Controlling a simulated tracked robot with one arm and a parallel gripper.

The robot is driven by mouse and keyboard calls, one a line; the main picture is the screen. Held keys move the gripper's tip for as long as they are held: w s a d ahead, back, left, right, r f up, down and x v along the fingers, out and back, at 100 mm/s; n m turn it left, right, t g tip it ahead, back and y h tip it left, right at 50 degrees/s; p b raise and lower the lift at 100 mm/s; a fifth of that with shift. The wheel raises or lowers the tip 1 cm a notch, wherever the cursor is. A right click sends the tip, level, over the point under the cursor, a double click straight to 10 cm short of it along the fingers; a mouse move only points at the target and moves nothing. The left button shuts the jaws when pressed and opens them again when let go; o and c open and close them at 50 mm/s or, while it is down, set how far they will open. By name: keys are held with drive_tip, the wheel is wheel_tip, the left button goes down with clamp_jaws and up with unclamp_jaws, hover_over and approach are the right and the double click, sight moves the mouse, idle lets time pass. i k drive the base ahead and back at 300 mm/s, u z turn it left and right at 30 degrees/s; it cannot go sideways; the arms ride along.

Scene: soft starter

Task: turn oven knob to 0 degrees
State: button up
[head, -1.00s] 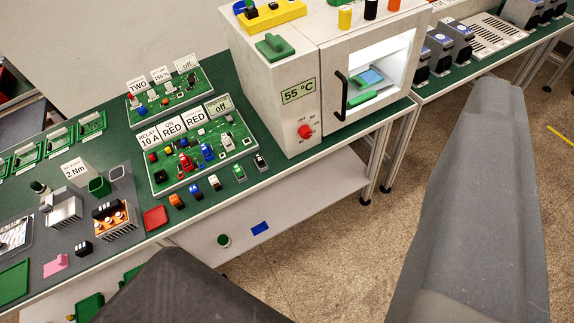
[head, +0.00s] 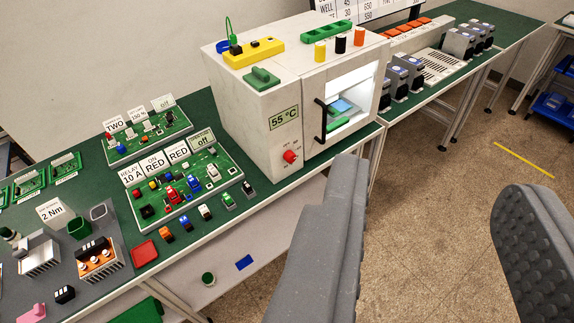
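The oven (head: 240,120) is a white box on the green bench, with a lit chamber behind a window and a black vertical handle (head: 321,121). Its display (head: 283,118) reads 55 °C. The red oven knob (head: 290,156) is on the front panel below the display, with small marks around it; its exact angle is too small to tell. My gripper (head: 432,180) is open and empty, its two grey fingers wide apart in front of the bench. The left finger is lower right of the knob, and nothing touches the knob.
Circuit boards (head: 180,185) with switches and labels lie left of the oven. A yellow block (head: 254,53) and a green handle-like piece (head: 262,77) sit on its top. Grey devices (head: 398,78) stand to its right. A lower shelf (head: 215,260) is under the bench; the floor at right is open.

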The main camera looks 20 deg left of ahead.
sight(289, 156)
drive_tip(key=u, duration=0.05)
drive_tip(key=i, duration=1)
drive_tip(key=z, duration=0.05)
